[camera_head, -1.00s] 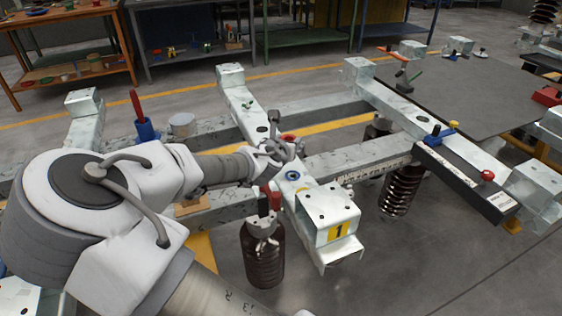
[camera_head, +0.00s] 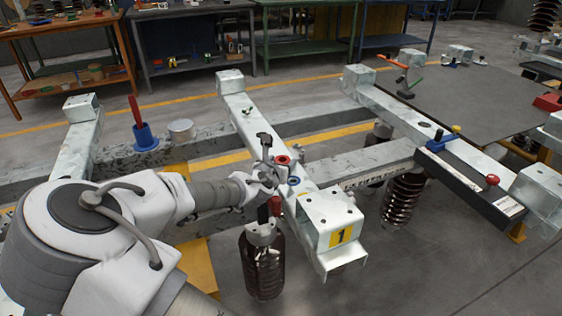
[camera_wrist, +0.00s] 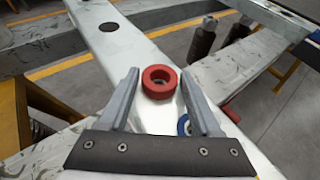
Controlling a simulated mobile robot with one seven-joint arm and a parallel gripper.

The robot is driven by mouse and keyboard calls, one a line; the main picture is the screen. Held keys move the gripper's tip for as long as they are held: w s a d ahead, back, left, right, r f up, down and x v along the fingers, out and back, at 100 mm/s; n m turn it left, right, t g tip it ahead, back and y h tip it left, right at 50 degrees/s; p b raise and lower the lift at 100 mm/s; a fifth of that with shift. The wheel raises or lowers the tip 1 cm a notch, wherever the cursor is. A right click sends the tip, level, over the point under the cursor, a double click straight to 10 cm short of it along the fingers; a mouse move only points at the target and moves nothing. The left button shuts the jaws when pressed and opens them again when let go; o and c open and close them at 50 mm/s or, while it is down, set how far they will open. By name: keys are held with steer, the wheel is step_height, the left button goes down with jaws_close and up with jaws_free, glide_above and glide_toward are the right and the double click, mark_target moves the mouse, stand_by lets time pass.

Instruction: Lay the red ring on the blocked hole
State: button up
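The red ring (camera_head: 283,160) appears to lie on the pale metal beam (camera_head: 241,103) marked 1, close to a blue ring (camera_head: 294,181). In the wrist view the red ring (camera_wrist: 159,82) is between my fingertips, with a gap visible on either side. My gripper (camera_wrist: 159,74) is open around it. In the head view my gripper (camera_head: 272,165) is low over the beam, beside the ring. An open-looking dark hole (camera_wrist: 108,27) is farther along the beam.
A dark insulator (camera_head: 263,265) with a red-handled clamp stands beside the beam. A blue holder (camera_head: 145,137) with a red handle and a metal cup (camera_head: 181,130) stand at left. Another beam with a dark panel (camera_head: 468,182) is at right.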

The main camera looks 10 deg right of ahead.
steer(key=shift+o, duration=1.1)
steer(key=shift+r, duration=0.1)
steer(key=shift+s+r, duration=0.1)
steer(key=shift+r, duration=0.1)
steer(key=p+v, duration=0.5)
steer(key=v, duration=0.6)
steer(key=shift+s+a, duration=0.25)
steer(key=shift+s, duration=0.1)
